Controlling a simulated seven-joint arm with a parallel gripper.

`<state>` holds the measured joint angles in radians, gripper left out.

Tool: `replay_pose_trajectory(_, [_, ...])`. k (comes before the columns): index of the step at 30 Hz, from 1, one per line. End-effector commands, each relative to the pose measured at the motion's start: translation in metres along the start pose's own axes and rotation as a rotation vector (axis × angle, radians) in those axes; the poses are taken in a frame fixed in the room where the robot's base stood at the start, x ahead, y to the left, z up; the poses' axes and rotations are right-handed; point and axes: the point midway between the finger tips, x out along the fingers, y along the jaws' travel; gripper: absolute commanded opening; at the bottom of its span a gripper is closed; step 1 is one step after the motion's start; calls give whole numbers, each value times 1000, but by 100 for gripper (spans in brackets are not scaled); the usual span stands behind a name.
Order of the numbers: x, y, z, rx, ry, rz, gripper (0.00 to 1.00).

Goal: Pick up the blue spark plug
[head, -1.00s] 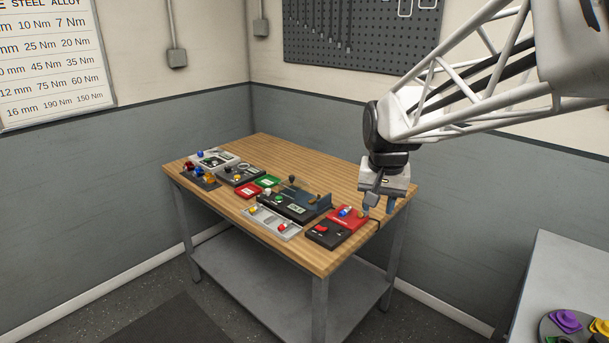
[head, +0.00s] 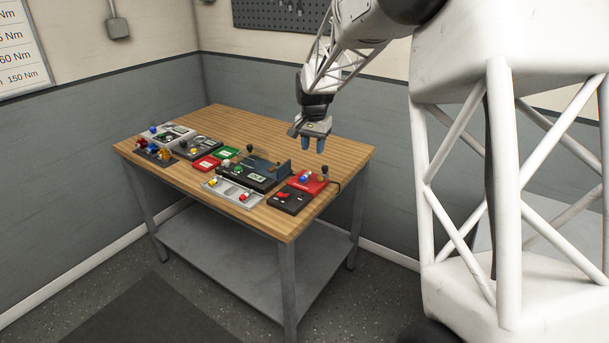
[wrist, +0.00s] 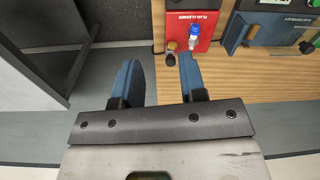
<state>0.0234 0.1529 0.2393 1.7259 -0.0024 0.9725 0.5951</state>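A blue and white spark plug (wrist: 195,32) sits upright in the red plug cleaner box (wrist: 188,14) in the wrist view. In the head view the blue plug (head: 304,177) shows small on the red box (head: 312,187) at the table's right end. My gripper (head: 313,152) hangs above that end, fingers down, and appears apart from the plug. In the wrist view my gripper (wrist: 158,75) is open and empty between its two blue fingers. The plug lies just beyond the right fingertip, not between the fingers.
A black box with a red switch (head: 283,199) stands in front of the red box. A dark-knobbed lever (head: 324,171) stands by the red box. A blue-grey plate device (head: 262,172) stands to its left. Other blue-topped parts (head: 153,129) sit at the table's far left.

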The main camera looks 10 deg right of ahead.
Motion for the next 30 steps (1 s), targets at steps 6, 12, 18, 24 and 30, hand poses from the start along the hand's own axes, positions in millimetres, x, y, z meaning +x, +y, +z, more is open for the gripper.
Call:
replay_pose_trajectory(6, [40, -27, -42, 66, -18, 12, 38])
replay_pose_trajectory(12, [77, -48, -75, 122, -33, 23, 38])
replay_pose_trajectory(18, [99, -60, -94, 158, -39, 29, 38])
replay_pose_trajectory(24, [106, -63, -99, 169, -41, 31, 38])
replay_pose_trajectory(30, [106, -63, -99, 169, -41, 31, 38])
